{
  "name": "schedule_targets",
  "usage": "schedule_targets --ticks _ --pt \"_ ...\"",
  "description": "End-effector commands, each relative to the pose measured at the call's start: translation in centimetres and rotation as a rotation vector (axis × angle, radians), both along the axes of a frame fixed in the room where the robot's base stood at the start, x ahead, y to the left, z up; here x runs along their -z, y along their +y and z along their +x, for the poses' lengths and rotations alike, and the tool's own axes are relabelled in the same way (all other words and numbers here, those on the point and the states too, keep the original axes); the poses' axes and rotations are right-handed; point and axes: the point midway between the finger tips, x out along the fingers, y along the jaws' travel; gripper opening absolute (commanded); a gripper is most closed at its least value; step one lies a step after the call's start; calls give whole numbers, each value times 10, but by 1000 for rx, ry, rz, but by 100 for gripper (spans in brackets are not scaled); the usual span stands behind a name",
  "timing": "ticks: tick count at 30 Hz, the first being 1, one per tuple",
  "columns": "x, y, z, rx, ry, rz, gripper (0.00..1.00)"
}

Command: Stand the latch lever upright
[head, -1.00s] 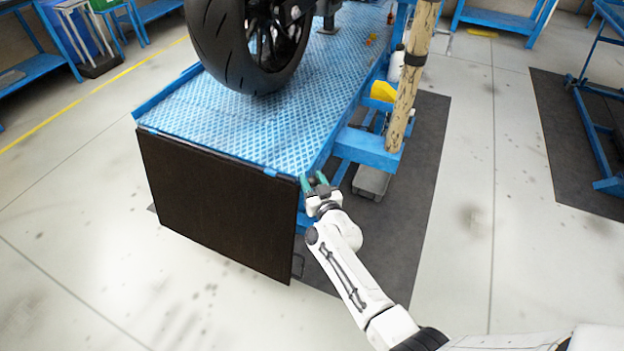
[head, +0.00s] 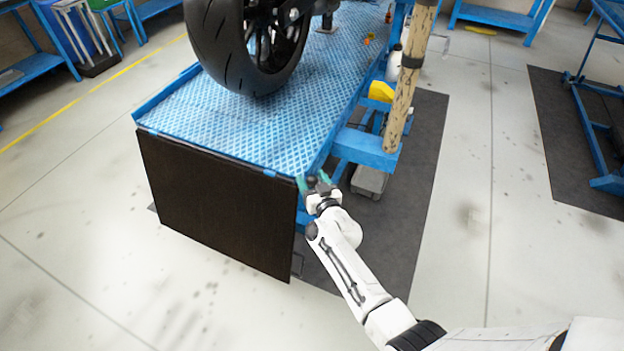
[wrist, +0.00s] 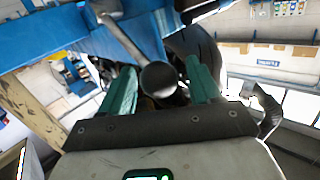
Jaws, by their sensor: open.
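The latch lever shows in the wrist view as a grey rod (wrist: 126,38) ending in a round dark knob (wrist: 158,79). The rod slants from the knob up and left toward blue metal. My gripper (head: 313,181) is at the near right corner of the blue lift platform, beside the top of the dark ramp panel. Its two teal fingers are open, one on each side of the knob in the wrist view. I see gaps between the knob and both fingers there. In the head view the lever is too small and covered to tell its tilt.
The blue platform (head: 225,125) carries a motorcycle wheel (head: 240,60). The dark panel (head: 215,205) hangs at its front edge. A blue side bracket (head: 366,150) and a worn post (head: 405,95) stand right of my gripper.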

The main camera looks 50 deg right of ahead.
Motion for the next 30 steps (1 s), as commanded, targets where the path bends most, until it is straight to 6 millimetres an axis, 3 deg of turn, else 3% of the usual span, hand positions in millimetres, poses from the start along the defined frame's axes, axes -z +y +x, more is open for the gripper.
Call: schedule_targets --ticks 18,30 --pt "-11 40 -88 0 1 0 62" --pt "-9 44 -95 0 0 0 62"
